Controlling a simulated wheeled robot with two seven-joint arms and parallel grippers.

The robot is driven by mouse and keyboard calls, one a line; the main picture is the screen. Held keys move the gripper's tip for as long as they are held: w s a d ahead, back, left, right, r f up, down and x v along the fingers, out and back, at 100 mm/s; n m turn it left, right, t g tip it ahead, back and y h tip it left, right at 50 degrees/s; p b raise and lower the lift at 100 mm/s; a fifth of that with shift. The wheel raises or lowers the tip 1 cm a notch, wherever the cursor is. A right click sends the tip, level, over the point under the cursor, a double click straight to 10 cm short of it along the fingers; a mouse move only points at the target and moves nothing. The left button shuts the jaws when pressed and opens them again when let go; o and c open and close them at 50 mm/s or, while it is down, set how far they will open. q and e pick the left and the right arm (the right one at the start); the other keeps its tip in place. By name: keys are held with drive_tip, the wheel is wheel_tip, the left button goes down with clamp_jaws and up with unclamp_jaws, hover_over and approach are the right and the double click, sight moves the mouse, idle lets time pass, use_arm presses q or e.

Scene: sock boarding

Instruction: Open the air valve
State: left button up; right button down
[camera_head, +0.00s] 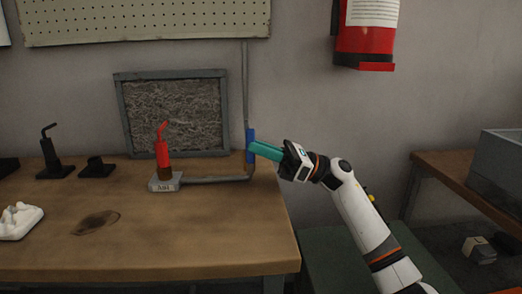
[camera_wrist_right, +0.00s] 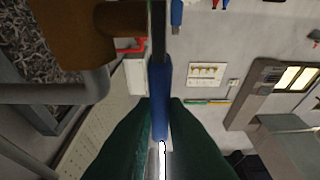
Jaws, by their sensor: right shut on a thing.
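The air valve's blue handle (camera_head: 250,136) stands upright at the grey pipe near the table's back right corner. My right gripper (camera_head: 254,148) reaches it from the right, its teal fingers shut on the handle. In the right wrist view the dark green fingers close around the same blue handle (camera_wrist_right: 160,80). The valve body is mostly hidden behind the handle and fingers. My left gripper is not in view.
A grey pipe (camera_head: 215,179) runs from the handle to a labelled block (camera_head: 164,186) bearing a red bent form (camera_head: 162,145). A framed grey panel (camera_head: 176,112) leans behind. Black stands (camera_head: 52,160) are at left. The front tabletop is mostly clear.

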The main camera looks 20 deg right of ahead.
drive_tip(key=c, duration=1.4)
unclamp_jaws()
drive_tip(key=shift+c, duration=0.2)
